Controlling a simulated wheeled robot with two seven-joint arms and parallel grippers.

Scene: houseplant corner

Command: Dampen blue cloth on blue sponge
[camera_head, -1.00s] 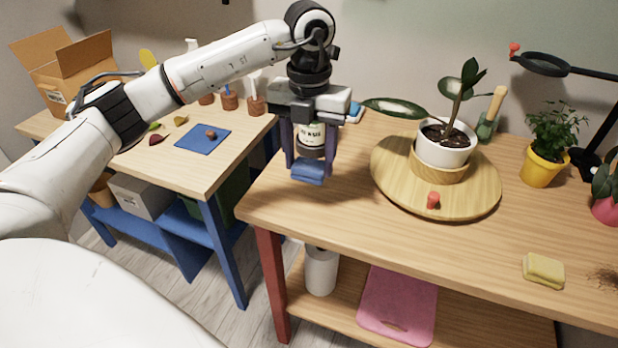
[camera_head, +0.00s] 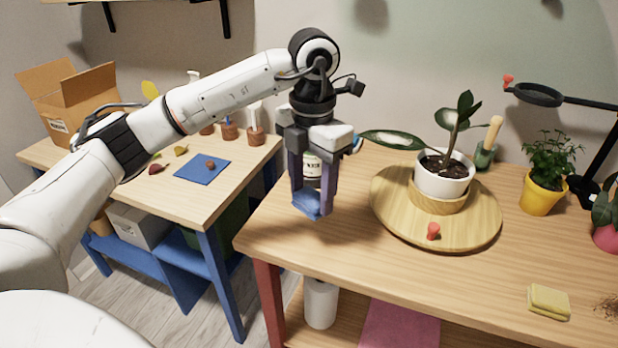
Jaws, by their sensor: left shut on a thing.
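My left gripper (camera_head: 311,203) is above the left end of the right-hand wooden table, pointing down. It is shut on a folded blue cloth (camera_head: 307,207), which shows between its fingertips. A small part of a blue thing (camera_head: 358,144) shows on the table just behind the gripper; it may be the blue sponge, but the gripper hides most of it. The held cloth is apart from it in the picture. My right gripper is not in view.
A dark bottle with a white label (camera_head: 312,166) stands behind my left fingers. A round wooden turntable (camera_head: 390,215) with a potted plant (camera_head: 444,180) and a red knob (camera_head: 433,231) is to the right. A yellow sponge (camera_head: 548,302) lies at front right. The table's front middle is clear.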

